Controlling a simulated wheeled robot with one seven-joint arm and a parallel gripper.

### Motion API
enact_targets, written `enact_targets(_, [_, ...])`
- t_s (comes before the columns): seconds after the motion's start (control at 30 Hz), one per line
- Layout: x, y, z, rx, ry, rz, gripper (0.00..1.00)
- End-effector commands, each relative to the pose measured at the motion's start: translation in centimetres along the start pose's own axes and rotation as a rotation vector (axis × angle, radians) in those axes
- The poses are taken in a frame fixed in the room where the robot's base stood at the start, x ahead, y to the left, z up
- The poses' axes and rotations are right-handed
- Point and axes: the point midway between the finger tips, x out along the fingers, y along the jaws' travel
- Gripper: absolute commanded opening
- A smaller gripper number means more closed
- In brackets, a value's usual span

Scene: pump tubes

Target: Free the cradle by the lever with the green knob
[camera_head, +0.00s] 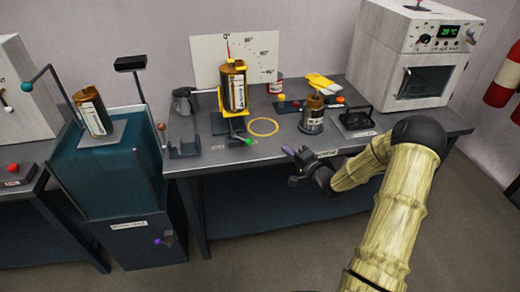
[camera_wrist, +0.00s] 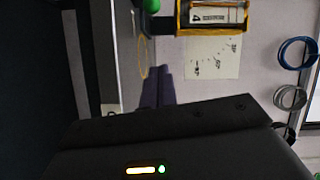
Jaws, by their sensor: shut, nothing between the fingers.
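The yellow cradle (camera_head: 222,108) stands on the middle bench and holds an amber canister (camera_head: 236,90) upright. A red pointer (camera_head: 228,48) above it is by the 0° mark on the white angle board (camera_head: 207,72). The green knob (camera_head: 250,142) sits low at the cradle's front right, near the bench edge. In the wrist view the green knob (camera_wrist: 151,5) is cut off by the top edge, and the cradle (camera_wrist: 182,18) shows at the top. My gripper (camera_head: 288,151) is shut and empty, its purple fingertips (camera_wrist: 156,88) to the right of the knob and apart from it.
A yellow ring (camera_head: 263,127) lies on the bench behind my gripper. A smaller canister (camera_head: 312,118), a black tray (camera_head: 358,122) and a white oven (camera_head: 415,60) stand to the right. A grey bracket (camera_head: 184,148) is at the left. The space before the bench is open.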

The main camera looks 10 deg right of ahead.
Motion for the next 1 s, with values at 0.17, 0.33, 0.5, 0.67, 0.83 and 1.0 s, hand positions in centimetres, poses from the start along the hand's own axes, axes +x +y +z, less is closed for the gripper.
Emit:
enact_targets(0.17, [0.0, -0.2, 0.0, 0.000, 0.000, -0.001, 0.00])
enact_targets(0.33, [0.2, -0.2, 0.0, -0.002, 0.000, 0.001, 0.00])
enact_targets(0.5, [1.8, -0.2, 0.1, -0.003, -0.004, 0.001, 0.00])
enact_targets(0.67, [4.4, -0.1, 0.2, -0.004, -0.004, 0.000, 0.00])
enact_targets(0.83, [7.2, -0.2, 0.1, -0.003, -0.003, 0.000, 0.00])
enact_targets(1.0, [9.7, -0.1, 0.2, -0.004, -0.003, 0.000, 0.00])
